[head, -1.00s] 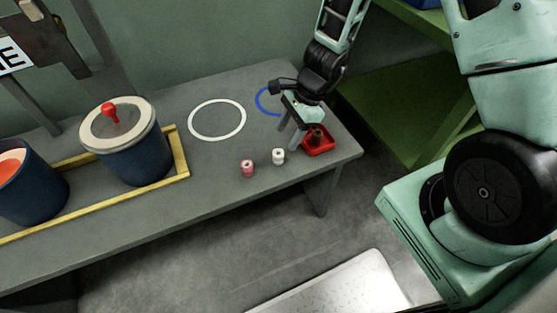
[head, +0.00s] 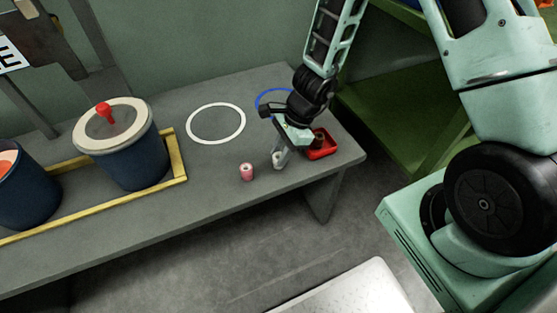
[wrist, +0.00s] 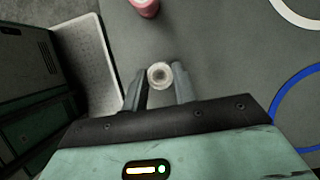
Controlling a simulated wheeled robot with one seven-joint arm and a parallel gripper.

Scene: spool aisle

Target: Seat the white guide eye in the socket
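The white guide eye (head: 278,164) is a small white cylinder standing on the grey bench, near its front edge. My gripper (head: 281,155) is down over it, pointing at the bench. In the wrist view the guide eye (wrist: 160,75) shows from above as a pale ring between the two fingertips (wrist: 159,80). The fingers are apart, one on each side, with narrow gaps to the guide eye. In the head view the fingers partly hide it. I cannot make out a socket for certain in either view.
A pink spool-like piece (head: 246,172) stands just left of the guide eye. A red tray (head: 322,150) with a brownish thing in it is close on the right. White (head: 216,124) and blue rings mark the bench. Blue drums (head: 135,160) stand within a yellow frame at left.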

